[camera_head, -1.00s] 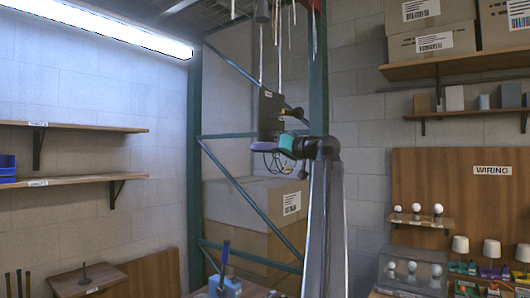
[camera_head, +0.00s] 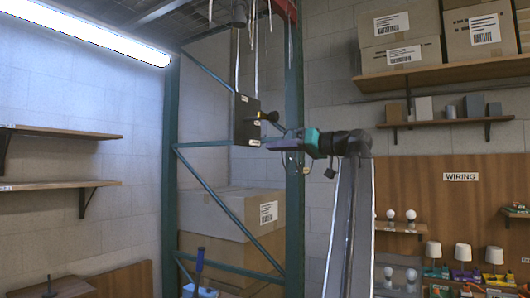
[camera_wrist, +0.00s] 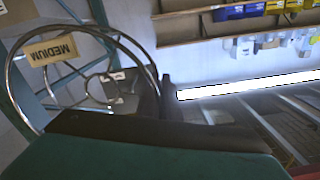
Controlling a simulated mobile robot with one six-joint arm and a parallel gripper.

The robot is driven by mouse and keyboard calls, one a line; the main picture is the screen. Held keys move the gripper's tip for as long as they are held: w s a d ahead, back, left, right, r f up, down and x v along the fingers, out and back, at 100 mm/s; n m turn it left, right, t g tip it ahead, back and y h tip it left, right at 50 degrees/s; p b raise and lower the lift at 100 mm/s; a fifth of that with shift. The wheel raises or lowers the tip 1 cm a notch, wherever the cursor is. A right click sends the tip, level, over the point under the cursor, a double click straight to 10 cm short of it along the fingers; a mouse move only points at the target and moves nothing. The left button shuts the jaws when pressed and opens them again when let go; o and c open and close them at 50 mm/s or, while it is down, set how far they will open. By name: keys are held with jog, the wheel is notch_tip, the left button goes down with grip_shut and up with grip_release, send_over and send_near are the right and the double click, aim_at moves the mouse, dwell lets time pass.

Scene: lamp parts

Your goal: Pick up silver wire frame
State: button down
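The silver wire frame (camera_wrist: 120,38) fills the left of the wrist view as a large thin ring with a smaller ring and spokes inside. Its near edge runs behind the dark part of my gripper (camera_wrist: 158,105). In the head view, thin wire loops (camera_head: 296,172) hang just below my gripper (camera_head: 272,144), in mid-air, and look like this frame. My gripper points left and appears shut on the frame. The exact contact between the fingers and the wire is hidden.
A black box (camera_head: 247,120) hangs close to the gripper's tip. Behind it stand a teal rack post (camera_head: 294,95) and stacked cardboard boxes (camera_head: 212,213). Wall shelves are at left (camera_head: 60,186) and upper right (camera_head: 450,74). A brown WIRING board (camera_head: 430,180) is at right.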

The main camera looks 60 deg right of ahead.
jog(key=shift+s, duration=0.95)
